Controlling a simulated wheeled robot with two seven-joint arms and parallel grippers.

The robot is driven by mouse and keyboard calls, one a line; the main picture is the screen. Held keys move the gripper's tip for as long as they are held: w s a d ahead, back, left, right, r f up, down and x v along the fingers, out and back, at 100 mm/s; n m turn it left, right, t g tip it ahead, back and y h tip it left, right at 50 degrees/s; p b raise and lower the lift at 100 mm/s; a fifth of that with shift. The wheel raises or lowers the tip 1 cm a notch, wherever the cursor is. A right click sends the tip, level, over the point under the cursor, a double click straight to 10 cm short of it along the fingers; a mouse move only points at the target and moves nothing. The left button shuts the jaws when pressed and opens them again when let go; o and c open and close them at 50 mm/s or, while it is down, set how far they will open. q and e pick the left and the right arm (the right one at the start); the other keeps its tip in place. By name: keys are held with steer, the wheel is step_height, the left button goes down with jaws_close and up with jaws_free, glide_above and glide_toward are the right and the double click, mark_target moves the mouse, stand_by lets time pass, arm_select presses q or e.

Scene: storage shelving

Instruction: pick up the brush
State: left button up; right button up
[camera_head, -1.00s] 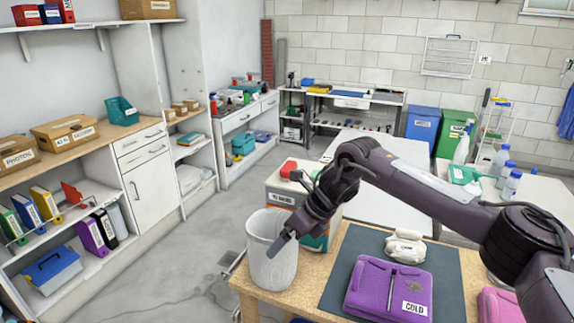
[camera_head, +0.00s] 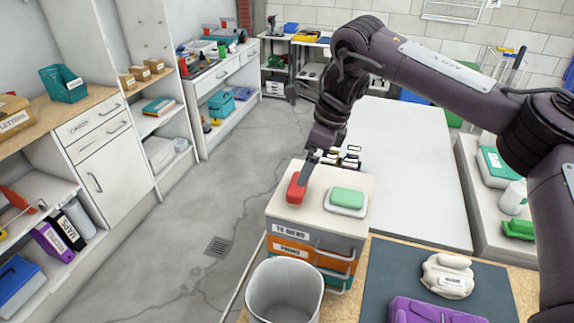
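No thing in the camera_head view is clearly a brush. A small red block-like object (camera_head: 296,190) lies on the top of the drawer unit (camera_head: 328,171), near its left edge; I cannot tell if it is the brush. My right gripper (camera_head: 305,170) points down at it, its tip overlapping the red object's upper end in the picture. Contact and finger opening are not clear. A green object (camera_head: 518,224), possibly a scrubbing brush, lies on the white surface at right. My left gripper is out of view.
A green block on a white dish (camera_head: 347,199) sits right of the red object. A grey-white bin (camera_head: 284,290) stands in front of the drawer unit. Small dark-and-white items (camera_head: 345,158) are behind the gripper. A bare white table (camera_head: 410,170) lies beyond. Floor at left is clear.

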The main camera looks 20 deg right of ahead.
mark_target(298, 189)
steer(key=shift+s+a+f+p, duration=0.3)
steer(key=shift+s+f+p, duration=0.1)
steer(key=shift+f, duration=0.2)
steer(key=shift+s+a+f+p, duration=0.25)
steer(key=shift+f+p, duration=0.15)
steer(key=shift+f, duration=0.2)
steer(key=x, duration=0.1)
steer(key=p+x, duration=0.1)
steer(key=x, duration=0.1)
steer(key=shift+w, duration=0.25)
steer(key=shift+w+a+f, duration=0.15)
steer(key=shift+f, duration=0.4)
steer(key=c, duration=0.9)
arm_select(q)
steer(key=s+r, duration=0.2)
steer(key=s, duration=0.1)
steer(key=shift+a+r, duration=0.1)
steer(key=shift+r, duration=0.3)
arm_select(e)
steer(key=shift+r, duration=0.1)
